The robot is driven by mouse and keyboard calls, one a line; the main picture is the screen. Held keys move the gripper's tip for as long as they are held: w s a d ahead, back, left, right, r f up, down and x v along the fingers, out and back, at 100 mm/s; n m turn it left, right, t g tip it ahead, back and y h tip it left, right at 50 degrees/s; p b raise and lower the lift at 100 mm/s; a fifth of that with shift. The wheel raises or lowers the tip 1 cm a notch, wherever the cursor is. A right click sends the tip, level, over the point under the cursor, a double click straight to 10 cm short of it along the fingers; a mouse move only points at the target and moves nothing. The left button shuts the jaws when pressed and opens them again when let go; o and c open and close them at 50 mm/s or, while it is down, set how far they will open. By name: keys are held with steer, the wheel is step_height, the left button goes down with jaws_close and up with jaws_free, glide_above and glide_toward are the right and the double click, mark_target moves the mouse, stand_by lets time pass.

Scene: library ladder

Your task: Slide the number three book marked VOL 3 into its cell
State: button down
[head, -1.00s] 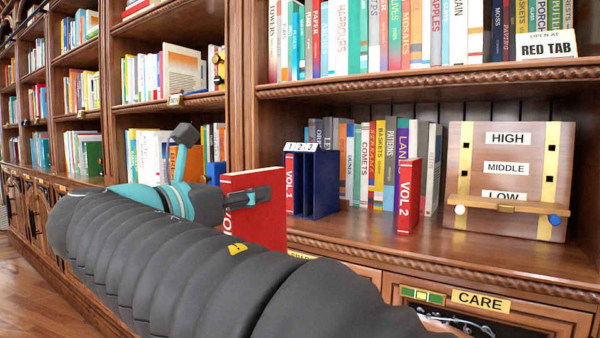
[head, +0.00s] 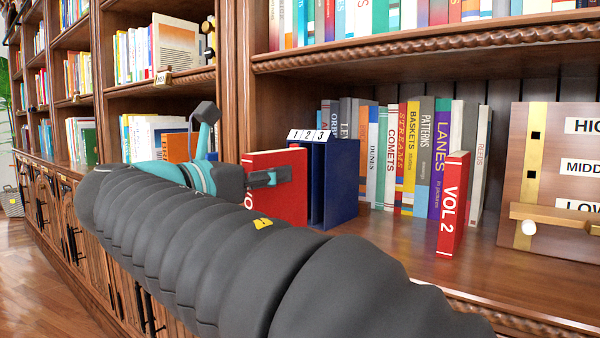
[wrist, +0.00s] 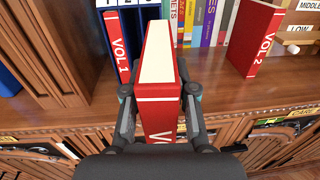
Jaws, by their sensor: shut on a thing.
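My gripper (head: 268,178) is shut on a red book (head: 285,205); "VO" shows on its spine in the head view, its number is not readable. In the wrist view my gripper (wrist: 158,92) pinches the book (wrist: 158,75) from both sides, spine towards me. The blue holder (head: 342,185) has cells labelled 1, 2, 3 and stands on the shelf. In the wrist view the VOL 1 book (wrist: 120,48) is in its leftmost cell. The held book is in front of the holder, to the right of VOL 1; whether they touch I cannot tell.
The red VOL 2 book (head: 453,205) stands on the shelf, right of the holder. A row of books (head: 410,150) stands behind. A wooden board (head: 560,165) with height labels and a ledge stands at the right. Bare shelf lies between holder and VOL 2.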

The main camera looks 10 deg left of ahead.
mark_target(298, 168)
steer(key=shift+s+r+p, duration=0.1)
steer(key=shift+p, duration=0.6)
steer(key=shift+a+p+x, duration=0.1)
steer(key=shift+p+x, duration=0.3)
steer(key=shift+x, duration=1)
steer(key=shift+a+p+x, duration=0.15)
steer(key=shift+p+x, duration=0.25)
steer(key=shift+x, duration=1.05)
steer(key=shift+p, duration=1.25)
steer(key=shift+p+x, duration=0.35)
steer(key=shift+x, duration=0.75)
steer(key=shift+s+a+p, duration=0.25)
steer(key=shift+p, duration=0.1)
steer(key=shift+n+t+y, duration=0.3)
steer(key=shift+n+y, duration=0.2)
steer(key=shift+y, duration=0.3)
steer(key=shift+d, duration=0.15)
stand_by(0.8)
